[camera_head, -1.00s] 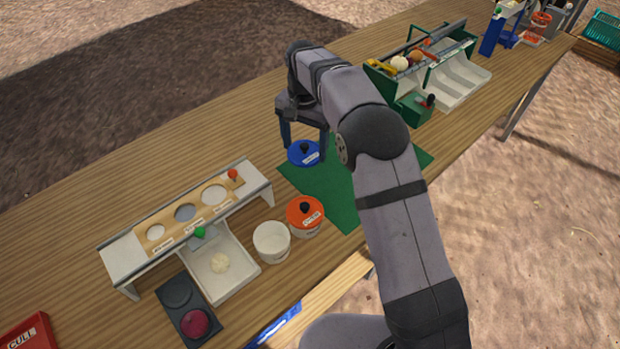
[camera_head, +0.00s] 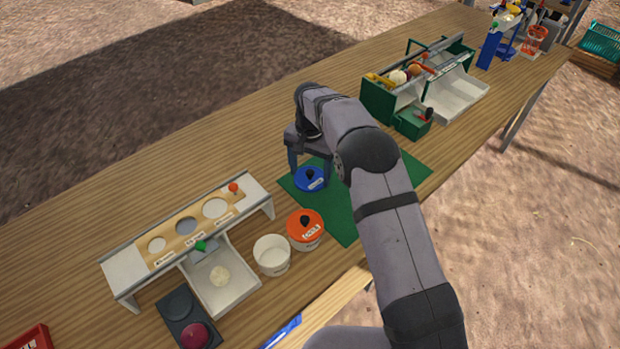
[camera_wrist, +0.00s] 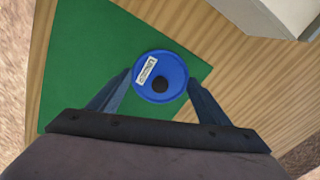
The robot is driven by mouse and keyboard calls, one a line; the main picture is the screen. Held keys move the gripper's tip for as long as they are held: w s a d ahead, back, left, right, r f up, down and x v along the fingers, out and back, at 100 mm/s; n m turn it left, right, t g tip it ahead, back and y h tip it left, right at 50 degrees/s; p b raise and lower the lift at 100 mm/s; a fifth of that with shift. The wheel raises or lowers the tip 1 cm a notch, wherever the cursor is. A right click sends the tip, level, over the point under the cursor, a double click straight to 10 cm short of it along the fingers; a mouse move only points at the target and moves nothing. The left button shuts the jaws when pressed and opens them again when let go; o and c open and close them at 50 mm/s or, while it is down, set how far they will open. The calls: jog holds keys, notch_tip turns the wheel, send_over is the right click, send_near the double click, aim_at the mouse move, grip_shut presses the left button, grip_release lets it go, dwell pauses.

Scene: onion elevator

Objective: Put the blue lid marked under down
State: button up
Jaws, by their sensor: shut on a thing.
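The blue lid (camera_head: 311,179) has a black knob and a white label; the label's words are too small to read. It also shows in the wrist view (camera_wrist: 160,76), lying flat between the fingers. My gripper (camera_head: 309,172) is shut on the lid by its rim. The lid is over the left part of the green mat (camera_head: 345,212); I cannot tell whether it touches the mat. The mat also shows in the wrist view (camera_wrist: 90,60). My arm hides part of the mat.
A white tub with an orange lid (camera_head: 305,228) and an open white tub (camera_head: 272,254) stand just below the mat. A sizing rack with holes (camera_head: 188,228) stands at left. A green sorting box (camera_head: 379,102) stands behind my arm. The bare mat near the orange lid is free.

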aim_at(310, 178)
jog(key=shift+f+p, duration=0.55)
jog(key=shift+f, duration=1.3)
jog(key=shift+f, duration=0.15)
jog(key=o, duration=1)
notch_tip(310, 178, up, 12)
jog(key=b, duration=0.3)
